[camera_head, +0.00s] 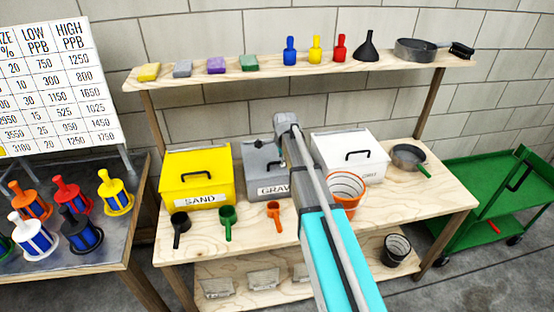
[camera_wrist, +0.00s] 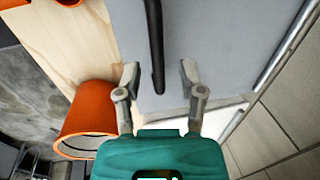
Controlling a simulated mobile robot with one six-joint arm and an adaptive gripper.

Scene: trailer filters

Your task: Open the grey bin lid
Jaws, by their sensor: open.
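The grey bin (camera_head: 254,158), with a label partly reading "GRAV", stands in the middle of the wooden bench between a yellow bin and a white bin. Its lid looks shut, and my arm covers its right part. In the wrist view the grey lid (camera_wrist: 225,35) fills the upper middle, with its black bar handle (camera_wrist: 155,40) running down from the top edge. My gripper (camera_wrist: 160,92) is open, one finger on each side of the line of the handle's near end. I cannot tell whether a finger touches the handle or lid.
The yellow "SAND" bin (camera_head: 196,178) stands left and the white bin (camera_head: 350,153) right. An orange bucket (camera_head: 346,190) is close to my arm; it also shows in the wrist view (camera_wrist: 88,112). Scoops, including an orange one (camera_head: 273,214), line the front. A shelf (camera_head: 270,73) spans above.

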